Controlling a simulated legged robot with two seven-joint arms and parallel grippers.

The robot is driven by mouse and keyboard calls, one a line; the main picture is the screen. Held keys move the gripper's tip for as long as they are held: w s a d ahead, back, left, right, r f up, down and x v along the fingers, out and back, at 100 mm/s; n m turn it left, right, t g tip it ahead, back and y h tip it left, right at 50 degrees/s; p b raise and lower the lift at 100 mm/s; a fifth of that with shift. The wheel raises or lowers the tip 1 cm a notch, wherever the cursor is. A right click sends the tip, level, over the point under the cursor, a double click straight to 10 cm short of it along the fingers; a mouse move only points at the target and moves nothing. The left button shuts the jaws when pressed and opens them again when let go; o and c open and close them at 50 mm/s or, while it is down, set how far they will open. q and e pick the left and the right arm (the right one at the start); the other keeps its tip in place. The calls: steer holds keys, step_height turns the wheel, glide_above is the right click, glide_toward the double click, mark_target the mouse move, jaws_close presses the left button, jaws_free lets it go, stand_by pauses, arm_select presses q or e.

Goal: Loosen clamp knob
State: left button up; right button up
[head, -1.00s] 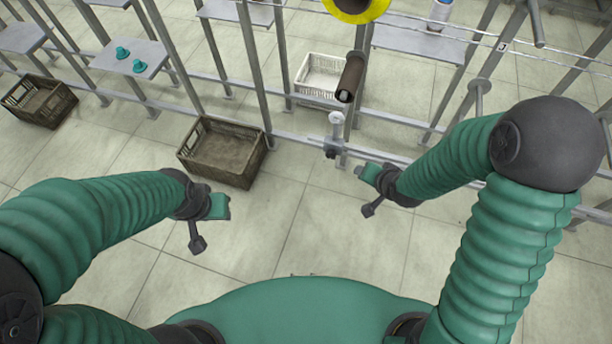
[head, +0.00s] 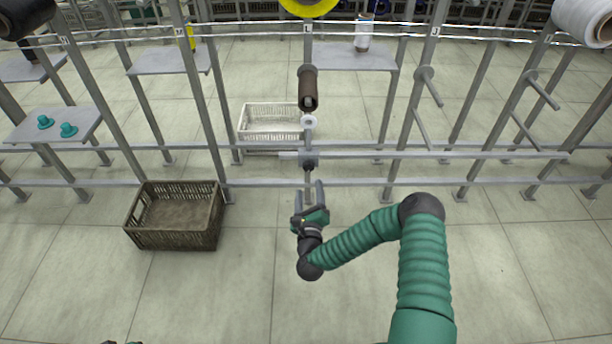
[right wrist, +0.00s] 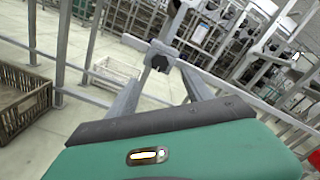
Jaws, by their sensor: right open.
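The dark clamp knob (head: 310,163) sits on the upright post at the horizontal rail, below a pale round-ended fitting (head: 309,122). My right gripper (head: 308,189) is open and empty, just below and in front of the knob, with its fingers pointing up towards it. In the right wrist view the black knob (right wrist: 159,63) appears between the two spread grey fingers (right wrist: 162,88), beyond them and not visibly touched. My left gripper does not show in the head view.
A brown bobbin (head: 308,86) is above the clamp. A brown crate (head: 177,235) stands on the floor to the left, and a white crate (head: 270,109) behind the rail. Metal posts and the long rail (head: 450,155) line the rack.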

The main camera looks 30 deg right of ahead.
mark_target(308, 169)
steer(key=b+x, duration=0.2)
steer(key=x, duration=0.7)
steer(key=shift+a+f, duration=0.1)
steer(key=shift+w, duration=0.25)
steer(key=shift+c, duration=0.3)
jaws_close()
